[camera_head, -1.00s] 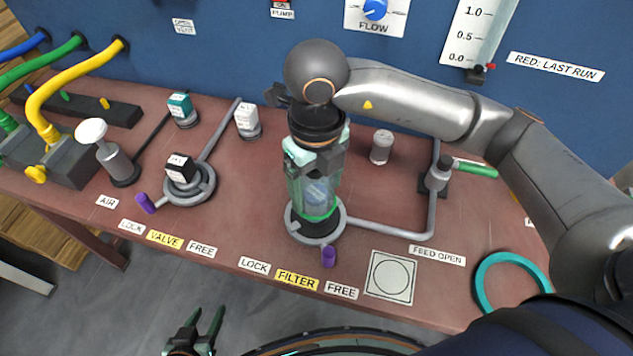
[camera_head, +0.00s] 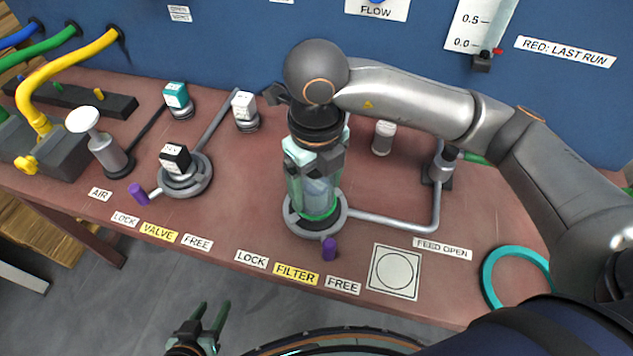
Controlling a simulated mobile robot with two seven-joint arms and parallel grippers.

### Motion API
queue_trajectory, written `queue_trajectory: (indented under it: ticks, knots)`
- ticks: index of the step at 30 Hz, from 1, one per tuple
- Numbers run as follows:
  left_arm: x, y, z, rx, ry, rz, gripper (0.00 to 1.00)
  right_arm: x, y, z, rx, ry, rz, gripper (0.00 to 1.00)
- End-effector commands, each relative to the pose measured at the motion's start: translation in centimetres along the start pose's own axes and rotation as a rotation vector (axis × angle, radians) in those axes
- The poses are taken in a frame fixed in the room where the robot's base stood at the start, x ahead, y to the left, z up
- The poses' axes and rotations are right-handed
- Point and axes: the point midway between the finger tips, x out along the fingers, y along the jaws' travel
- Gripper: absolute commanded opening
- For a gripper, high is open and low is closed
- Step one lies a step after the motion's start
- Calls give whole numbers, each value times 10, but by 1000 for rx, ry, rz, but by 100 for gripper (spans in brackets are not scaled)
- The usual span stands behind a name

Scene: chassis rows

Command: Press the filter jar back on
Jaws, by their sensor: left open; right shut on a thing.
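The clear filter jar (camera_head: 318,192) with a green lower rim stands upright at the filter station. Its rim is within or just above the grey base ring (camera_head: 340,222); I cannot tell if it is fully seated. My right gripper (camera_head: 315,160) points down and is shut on the jar's upper part, hiding its top. The ring's purple handle (camera_head: 329,248) points to the front, above the gap between the FILTER label (camera_head: 296,274) and the FREE label (camera_head: 343,286). My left gripper (camera_head: 211,314) is open and empty, low in front of the bench.
The valve station (camera_head: 196,186) with a purple handle is to the left. A white-topped plunger (camera_head: 103,147) stands beyond it. A grey pipe (camera_head: 395,225) runs right from the filter ring. A teal ring (camera_head: 490,282) lies at the right. Bench is clear between valve and filter.

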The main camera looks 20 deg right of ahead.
Motion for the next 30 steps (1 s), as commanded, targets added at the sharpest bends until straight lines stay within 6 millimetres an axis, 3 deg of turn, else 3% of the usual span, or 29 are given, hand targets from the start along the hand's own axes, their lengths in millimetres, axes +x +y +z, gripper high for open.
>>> queue_trajectory:
  ticks: [2,3,7,17,20,30]
  knots:
    - [2,1,-1,2,6,3,50,4,0,0,0,1,0,21]
    - [1,1,-4,2,8,3,50,3,0,0,0,1,0,85]
    - [1,1,-7,3,14,4,50,2,0,0,0,1,0,100]
    - [1,1,-6,4,11,3,50,-3,0,0,1,-1,0,100]
    - [0,1,-6,4,9,3,50,-16,0,1,1,-3,0,100]
    - [-7,-3,-4,1,-1,-8,50,-88,0,1,1,-4,-3,100]
